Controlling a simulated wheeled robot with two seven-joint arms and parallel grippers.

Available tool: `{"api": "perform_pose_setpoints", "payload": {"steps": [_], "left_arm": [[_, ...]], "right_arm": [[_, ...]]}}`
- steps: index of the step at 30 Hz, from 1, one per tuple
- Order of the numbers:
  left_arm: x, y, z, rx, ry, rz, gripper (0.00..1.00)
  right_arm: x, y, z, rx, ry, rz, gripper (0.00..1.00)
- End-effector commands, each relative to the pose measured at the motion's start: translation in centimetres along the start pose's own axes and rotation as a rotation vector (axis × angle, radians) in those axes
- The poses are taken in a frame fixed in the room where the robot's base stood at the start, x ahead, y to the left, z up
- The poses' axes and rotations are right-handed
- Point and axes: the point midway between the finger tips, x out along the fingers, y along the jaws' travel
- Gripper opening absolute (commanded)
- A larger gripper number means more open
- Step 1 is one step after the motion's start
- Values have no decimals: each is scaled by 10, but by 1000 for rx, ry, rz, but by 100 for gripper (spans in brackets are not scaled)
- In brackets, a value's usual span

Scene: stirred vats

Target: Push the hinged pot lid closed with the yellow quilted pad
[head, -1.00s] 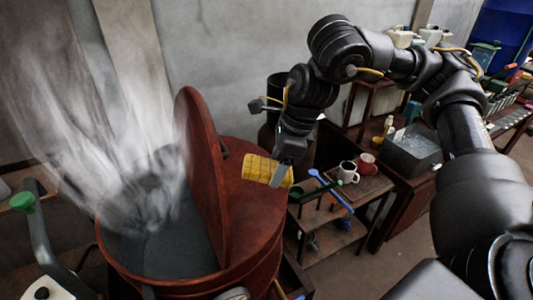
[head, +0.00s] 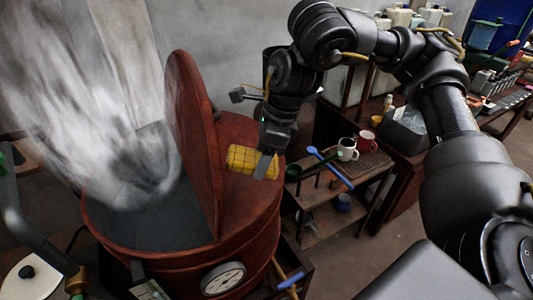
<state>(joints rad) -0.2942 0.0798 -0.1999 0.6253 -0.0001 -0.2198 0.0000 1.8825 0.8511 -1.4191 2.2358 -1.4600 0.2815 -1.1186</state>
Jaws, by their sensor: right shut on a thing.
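The red-brown pot (head: 150,268) stands at the left of centre, half open, with steam rising from it. Its hinged lid (head: 196,140) stands upright, its edge toward me. The yellow quilted pad (head: 246,160) is in my right gripper (head: 266,162), which is shut on it. The pad is to the right of the lid, above the fixed half of the pot top, with a gap between pad and lid. My left gripper is not in view.
A gauge (head: 223,278) is on the pot's front. To the right, a small wooden table holds a white mug (head: 347,149), a red mug (head: 366,142) and blue-handled tools. A grey wall (head: 240,50) stands behind the pot.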

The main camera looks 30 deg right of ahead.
Motion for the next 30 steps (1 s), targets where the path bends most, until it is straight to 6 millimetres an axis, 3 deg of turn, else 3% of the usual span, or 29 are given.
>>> {"api": "perform_pose_setpoints", "payload": {"steps": [9,30], "left_arm": [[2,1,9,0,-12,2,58],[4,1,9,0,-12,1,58]], "right_arm": [[7,11,19,-1,1,1,43],[11,16,28,-2,0,1,43]]}}
